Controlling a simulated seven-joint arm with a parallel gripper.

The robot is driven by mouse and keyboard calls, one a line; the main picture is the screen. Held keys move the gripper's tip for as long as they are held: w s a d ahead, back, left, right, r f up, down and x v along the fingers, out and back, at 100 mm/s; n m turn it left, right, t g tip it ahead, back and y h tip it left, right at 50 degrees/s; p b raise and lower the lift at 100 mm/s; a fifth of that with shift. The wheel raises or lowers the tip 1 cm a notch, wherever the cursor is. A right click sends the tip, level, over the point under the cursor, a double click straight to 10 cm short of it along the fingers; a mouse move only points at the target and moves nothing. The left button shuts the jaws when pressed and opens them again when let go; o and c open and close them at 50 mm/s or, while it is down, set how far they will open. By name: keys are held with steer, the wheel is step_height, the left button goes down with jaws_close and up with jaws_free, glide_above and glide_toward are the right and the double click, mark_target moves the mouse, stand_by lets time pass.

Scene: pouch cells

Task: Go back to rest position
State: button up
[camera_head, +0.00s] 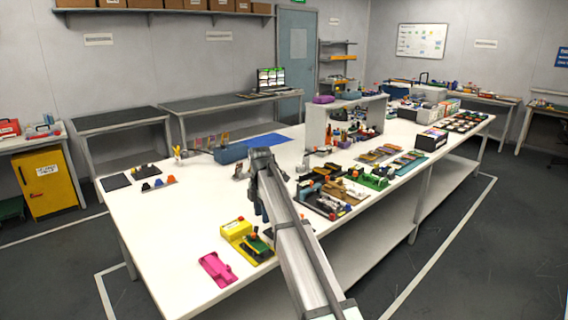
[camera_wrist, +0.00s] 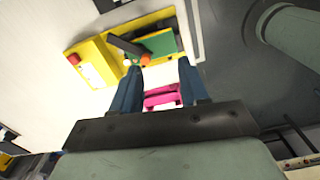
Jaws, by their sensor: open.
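My gripper (camera_wrist: 158,85) shows in the wrist view with its two blue fingers apart and nothing between them. In the head view my arm reaches over the white table (camera_head: 150,225), and the fingers are mostly hidden behind it. A yellow fixture with a green board (camera_wrist: 160,44) lies beyond the fingertips in the wrist view. It also shows in the head view, as a yellow block (camera_head: 237,229) and a green board to the left of my arm. A pink tray (camera_head: 217,268) lies near the table's front edge; it is partly seen between the fingers.
Boards and small parts (camera_head: 330,195) crowd the table to the right of my arm. A blue bin (camera_head: 230,153) and a blue mat (camera_head: 267,140) lie behind. A white raised shelf (camera_head: 317,125) stands farther back. The table's left front is mostly clear.

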steer(key=s+d+f+m, duration=1.05)
steer(key=d+f, duration=0.25)
steer(key=f, duration=0.2)
steer(key=s+d+f+m, duration=0.9)
steer(key=s+d+f, duration=0.3)
steer(key=f, duration=0.3)
steer(key=s+d+f+m+g, duration=0.1)
steer(key=s+f+m+g, duration=0.1)
steer(key=s+f, duration=0.6)
steer(key=s+d+f+m+g, duration=0.2)
steer(key=s+f, duration=0.6)
steer(key=s, duration=0.9)
steer(key=s+d+f+m+g, duration=0.1)
steer(key=s+f+m+g, duration=0.1)
steer(key=s+f, duration=0.7)
steer(key=s, duration=0.3)
steer(key=shift+s+d+g, duration=0.2)
steer(key=shift+d+g, duration=0.2)
steer(key=shift+r, duration=0.1)
